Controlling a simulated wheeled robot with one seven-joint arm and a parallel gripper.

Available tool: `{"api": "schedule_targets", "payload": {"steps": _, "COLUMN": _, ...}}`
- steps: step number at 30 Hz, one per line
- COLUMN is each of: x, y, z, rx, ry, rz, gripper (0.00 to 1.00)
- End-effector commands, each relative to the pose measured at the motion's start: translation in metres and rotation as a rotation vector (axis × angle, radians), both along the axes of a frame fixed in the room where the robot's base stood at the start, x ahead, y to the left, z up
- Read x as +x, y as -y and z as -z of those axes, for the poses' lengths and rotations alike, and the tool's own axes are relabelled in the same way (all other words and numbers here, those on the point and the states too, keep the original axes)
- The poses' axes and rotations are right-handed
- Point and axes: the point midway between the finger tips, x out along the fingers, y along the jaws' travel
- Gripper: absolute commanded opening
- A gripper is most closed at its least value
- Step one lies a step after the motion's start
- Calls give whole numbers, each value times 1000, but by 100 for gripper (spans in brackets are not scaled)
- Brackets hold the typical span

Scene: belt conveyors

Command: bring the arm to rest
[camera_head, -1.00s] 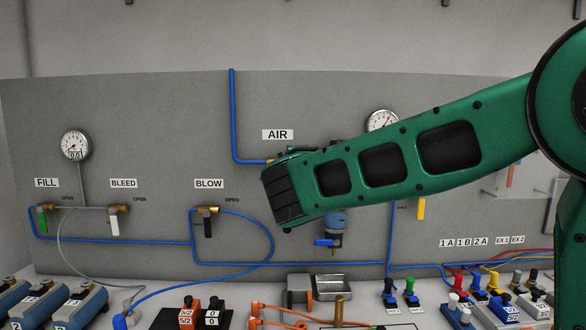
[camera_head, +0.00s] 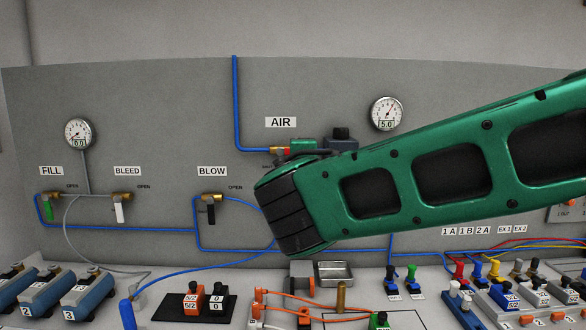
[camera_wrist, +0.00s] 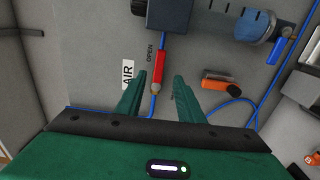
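My green arm crosses the head view from the right, and its dark rounded joint hangs in front of the panel below the AIR label (camera_head: 280,122). The arm hides much of the air unit. In the wrist view my gripper (camera_wrist: 160,74) is open, its two green fingers apart with nothing held. The red AIR valve handle (camera_wrist: 159,66) shows beyond the fingertips, in line with the blue pipe by the word OPEN. I cannot tell the gap in depth between fingers and handle.
The pressure gauge (camera_head: 387,114) reads 5.0 and the left gauge (camera_head: 78,133) reads 0.0. FILL, BLEED and BLOW valves sit on the panel's left. The bench below holds cylinders (camera_head: 88,293), a metal tray (camera_head: 336,273) and several fittings. The upper wall is clear.

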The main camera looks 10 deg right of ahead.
Motion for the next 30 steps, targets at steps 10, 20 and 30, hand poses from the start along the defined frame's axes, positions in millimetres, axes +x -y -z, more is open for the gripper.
{"api": "schedule_targets", "payload": {"steps": 10, "x": -11, "y": 124, "z": 67, "rx": 279, "ry": -201, "rz": 230, "gripper": 34}}
{"api": "schedule_targets", "payload": {"steps": 20, "x": -108, "y": 266, "z": 176, "rx": 779, "ry": -452, "rz": 659, "gripper": 34}}
{"api": "schedule_targets", "payload": {"steps": 30, "x": -290, "y": 311, "z": 272, "rx": 1379, "ry": -662, "rz": 1229, "gripper": 34}}
